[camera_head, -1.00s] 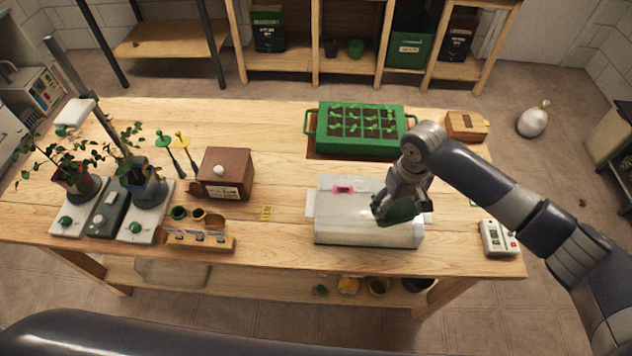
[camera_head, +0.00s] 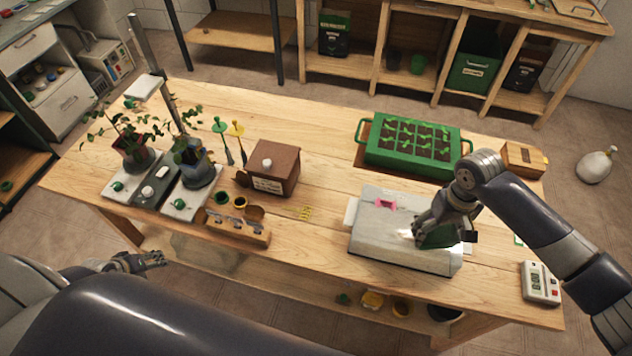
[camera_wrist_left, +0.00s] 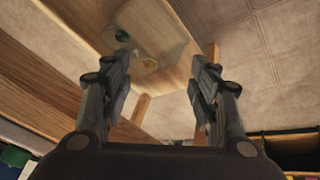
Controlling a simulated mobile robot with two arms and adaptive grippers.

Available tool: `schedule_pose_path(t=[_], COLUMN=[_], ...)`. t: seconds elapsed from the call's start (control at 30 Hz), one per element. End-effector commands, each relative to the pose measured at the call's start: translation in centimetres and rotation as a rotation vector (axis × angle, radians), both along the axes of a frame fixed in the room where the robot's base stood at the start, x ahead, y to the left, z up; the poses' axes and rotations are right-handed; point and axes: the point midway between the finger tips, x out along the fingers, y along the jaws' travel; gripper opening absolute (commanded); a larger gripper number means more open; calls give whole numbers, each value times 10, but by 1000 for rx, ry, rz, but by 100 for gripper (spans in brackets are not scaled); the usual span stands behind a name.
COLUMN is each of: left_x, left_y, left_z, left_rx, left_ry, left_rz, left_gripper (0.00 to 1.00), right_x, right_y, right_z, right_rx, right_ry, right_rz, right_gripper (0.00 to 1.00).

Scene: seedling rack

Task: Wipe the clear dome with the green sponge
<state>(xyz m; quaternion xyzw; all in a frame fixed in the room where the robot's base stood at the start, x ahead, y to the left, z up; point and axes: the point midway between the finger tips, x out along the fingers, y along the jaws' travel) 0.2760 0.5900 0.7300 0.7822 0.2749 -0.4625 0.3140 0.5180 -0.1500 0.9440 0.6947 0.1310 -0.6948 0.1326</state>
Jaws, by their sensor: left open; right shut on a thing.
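The clear dome (camera_head: 392,243) lies on the bench at the front right, a low, whitish, see-through box shape with a pink piece (camera_head: 386,203) on its top. My right gripper (camera_head: 437,232) is over the right part of the dome, shut on the dark green sponge (camera_head: 441,236). The sponge is at the dome's top, apparently against it; the gripper hides part of it. My left gripper (camera_head: 150,262) is off the front left of the bench, empty. Its two spread fingers also show in the left wrist view (camera_wrist_left: 165,90).
A green seedling tray (camera_head: 367,153) stands behind the dome. A white meter (camera_head: 540,283) lies to the right. A brown box (camera_head: 274,167), a wooden tool holder (camera_head: 238,229) and potted plants (camera_head: 196,172) stand on the left.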

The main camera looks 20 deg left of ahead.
Motion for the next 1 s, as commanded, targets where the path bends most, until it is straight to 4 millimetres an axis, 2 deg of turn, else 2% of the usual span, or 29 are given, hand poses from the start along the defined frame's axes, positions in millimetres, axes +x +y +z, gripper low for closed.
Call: schedule_pose_path(t=[0.03,0.1,0.27,0.37,0.47,0.6,0.7,0.87,1.0], left_x=[9,21,47,72,108,163,197,243,274], left_y=[13,24,43,51,53,45,33,3,-30], left_z=[18,40,88,121,150,184,207,242,271], left_rx=[-17,-57,-136,-166,-152,-63,21,176,327], left_ry=[-17,-40,-95,-155,-258,-432,-549,-727,-867], left_rz=[40,113,255,303,256,71,-78,-326,-538], left_gripper=[55,55,55,55,55,55,55,55,55], right_x=[0,0,0,0,0,0,0,0,0], right_y=[0,0,0,0,0,0,0,0,0], right_z=[0,0,0,0,0,0,0,0,0], right_rx=[0,0,0,0,0,0,0,0,0], right_ry=[0,0,0,0,0,0,0,0,0], right_rz=[0,0,0,0,0,0,0,0,0], right_gripper=[55,55,55,55,55,55,55,55,55])
